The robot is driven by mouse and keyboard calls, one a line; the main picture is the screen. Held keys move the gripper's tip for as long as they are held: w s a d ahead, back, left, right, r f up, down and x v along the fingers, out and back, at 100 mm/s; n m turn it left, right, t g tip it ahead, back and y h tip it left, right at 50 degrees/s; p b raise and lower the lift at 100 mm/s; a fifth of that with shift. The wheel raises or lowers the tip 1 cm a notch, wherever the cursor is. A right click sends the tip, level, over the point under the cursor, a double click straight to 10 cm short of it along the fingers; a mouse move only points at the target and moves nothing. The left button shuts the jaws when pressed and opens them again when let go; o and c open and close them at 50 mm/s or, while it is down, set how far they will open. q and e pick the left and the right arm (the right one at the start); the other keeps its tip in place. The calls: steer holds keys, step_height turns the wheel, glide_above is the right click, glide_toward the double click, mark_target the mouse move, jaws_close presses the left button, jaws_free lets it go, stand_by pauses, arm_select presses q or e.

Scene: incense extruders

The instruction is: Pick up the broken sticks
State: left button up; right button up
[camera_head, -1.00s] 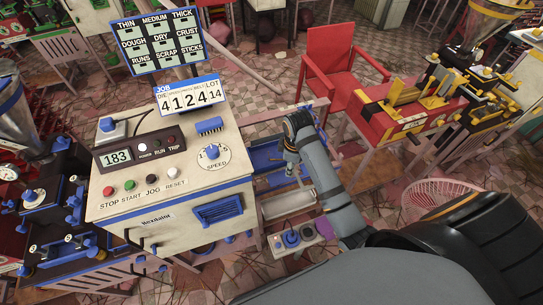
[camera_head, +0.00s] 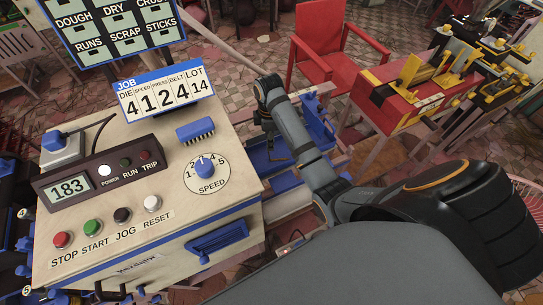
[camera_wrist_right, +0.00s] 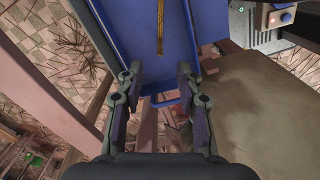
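My right gripper (camera_head: 272,145) hangs over a blue tray (camera_head: 262,165) beside the control box in the head view. In the right wrist view the right gripper (camera_wrist_right: 159,88) is open, with its fingers apart and nothing between them. The blue tray (camera_wrist_right: 195,40) lies beyond the fingertips. A thin brown strip (camera_wrist_right: 160,24), perhaps of sticks, lies along it; I cannot tell whether it is broken. Thin dark pieces (camera_wrist_right: 73,45) lie scattered on the tiled floor at the left. My left gripper is not in view.
The control box (camera_head: 150,205) with its job sign (camera_head: 166,92) stands left of my right arm. A red chair (camera_head: 325,45) and a red bench with yellow fittings (camera_head: 400,95) stand behind and right. Pinkish wooden rails (camera_wrist_right: 75,105) run beside the tray.

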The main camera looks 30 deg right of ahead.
mark_target(270, 160)
steer(key=f, duration=0.4)
steer(key=shift+s+f, duration=0.2)
steer(key=shift+f, duration=0.05)
steer(key=f, duration=0.5)
steer(key=shift+w, duration=0.2)
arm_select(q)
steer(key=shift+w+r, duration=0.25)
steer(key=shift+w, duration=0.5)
arm_select(e)
jaws_close()
